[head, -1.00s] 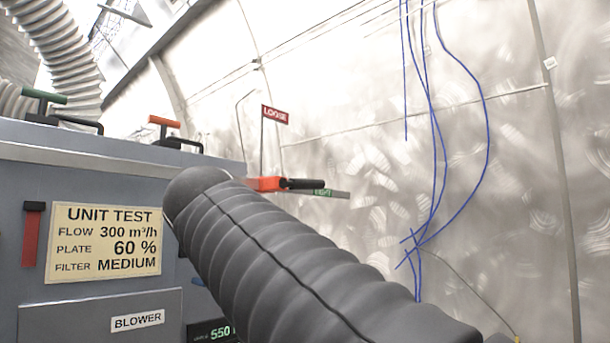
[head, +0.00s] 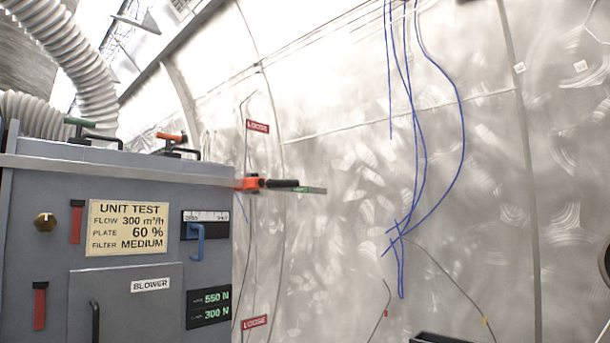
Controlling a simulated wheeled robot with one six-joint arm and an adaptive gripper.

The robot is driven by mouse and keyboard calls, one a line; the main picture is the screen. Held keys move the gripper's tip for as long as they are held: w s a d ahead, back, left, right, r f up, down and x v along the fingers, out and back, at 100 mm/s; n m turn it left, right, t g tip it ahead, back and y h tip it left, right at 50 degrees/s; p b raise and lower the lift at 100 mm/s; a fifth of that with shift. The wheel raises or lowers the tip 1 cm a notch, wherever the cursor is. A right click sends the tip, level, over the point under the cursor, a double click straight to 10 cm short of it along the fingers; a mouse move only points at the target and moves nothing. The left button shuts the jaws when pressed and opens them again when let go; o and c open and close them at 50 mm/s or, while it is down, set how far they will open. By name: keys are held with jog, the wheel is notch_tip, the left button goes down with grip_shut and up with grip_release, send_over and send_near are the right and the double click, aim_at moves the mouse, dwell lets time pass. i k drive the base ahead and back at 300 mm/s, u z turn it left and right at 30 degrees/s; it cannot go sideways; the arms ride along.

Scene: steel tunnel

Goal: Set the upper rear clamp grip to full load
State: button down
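An orange clamp (head: 248,184) sits at the upper right edge of the grey cabinet. Its black grip (head: 282,184) points right, roughly level. A green-marked strip (head: 310,189) lies just beyond the grip; its lettering is too small to read. A red LOOSE sign (head: 257,126) stands above the clamp. A second red LOOSE sign (head: 255,322) shows low beside the cabinet; no clamp is visible there. A display (head: 208,306) on the cabinet front reads 550 N above 300 N. My gripper is not in view.
Blue cables (head: 420,150) hang before the tunnel wall. Space right of the clamp looks open.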

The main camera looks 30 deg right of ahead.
aim_at(269, 183)
jog(key=u, duration=0.85)
jog(key=i, duration=0.65)
jog(key=z, duration=0.7)
